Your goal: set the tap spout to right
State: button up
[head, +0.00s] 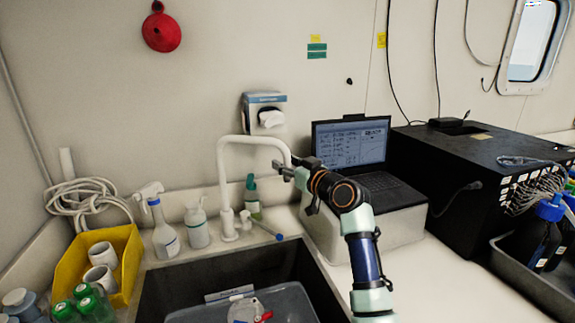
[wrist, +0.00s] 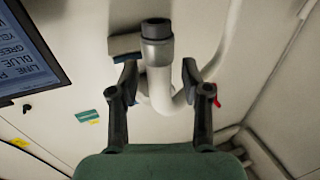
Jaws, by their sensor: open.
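The white tap (head: 223,190) stands at the back edge of the sink, and its tall spout arches to the right in the head view. In the wrist view the spout (wrist: 158,80) with its grey tip (wrist: 157,30) lies between my two fingers, with a visible gap on each side. My gripper (head: 284,167) is open at the spout's outer end, and the fingers (wrist: 160,80) straddle it without visibly closing on it. The exact contact in the head view is too small to tell.
A laptop (head: 350,146) on a white box stands right behind my arm, beside a black case (head: 470,180). The dark sink (head: 160,290) holds a grey tub (head: 285,300).

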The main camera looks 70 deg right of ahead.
jog(key=shift+s, duration=0.1)
jog(key=v, duration=1.2)
jog(key=shift+a+r, duration=0.1)
